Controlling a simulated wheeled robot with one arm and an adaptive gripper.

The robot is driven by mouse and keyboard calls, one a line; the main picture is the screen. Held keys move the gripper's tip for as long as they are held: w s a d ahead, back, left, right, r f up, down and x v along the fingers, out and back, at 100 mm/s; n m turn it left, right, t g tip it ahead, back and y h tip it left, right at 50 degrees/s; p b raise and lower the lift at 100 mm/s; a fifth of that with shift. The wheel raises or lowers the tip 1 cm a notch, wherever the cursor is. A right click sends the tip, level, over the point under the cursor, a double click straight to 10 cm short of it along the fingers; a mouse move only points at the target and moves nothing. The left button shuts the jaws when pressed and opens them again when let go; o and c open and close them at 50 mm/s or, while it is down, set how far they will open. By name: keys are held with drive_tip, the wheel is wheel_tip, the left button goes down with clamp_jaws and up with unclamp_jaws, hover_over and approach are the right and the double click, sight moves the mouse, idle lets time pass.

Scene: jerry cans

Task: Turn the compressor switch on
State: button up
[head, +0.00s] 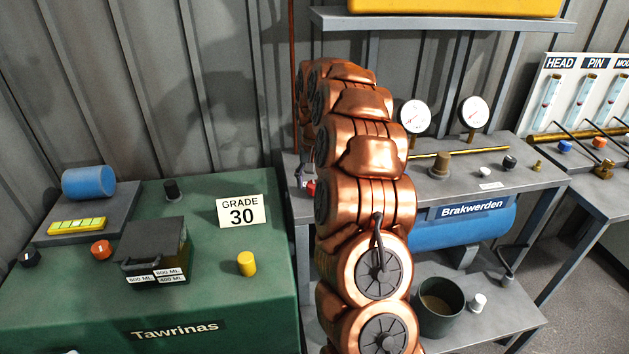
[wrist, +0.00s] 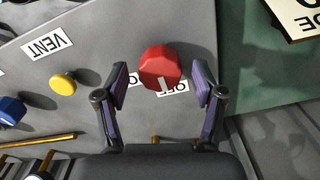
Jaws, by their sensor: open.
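The compressor switch looks to be the red faceted knob (wrist: 160,66) on a grey top in the wrist view. A white mark on it points down toward a partly covered, upside-down label that seems to read OFF (wrist: 174,88). Another label beside it is mostly hidden. A bit of red also shows in the head view (head: 311,188), left of my arm. My gripper (wrist: 160,82) is open, its fingers on either side of the knob with gaps to both. I cannot tell its height above the knob. The blue Brakwerden tank (head: 460,232) sits under the bench top.
A yellow knob (wrist: 63,83), a VENT label (wrist: 47,44) and a blue knob (wrist: 12,110) are on the same top. Two gauges (head: 414,117) stand behind my arm. The green Tawrinas cabinet (head: 215,275) with a GRADE 30 sign (head: 242,212) is to the left.

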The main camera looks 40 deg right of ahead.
drive_tip(key=c, duration=1.1)
drive_tip(key=shift+c, duration=0.2)
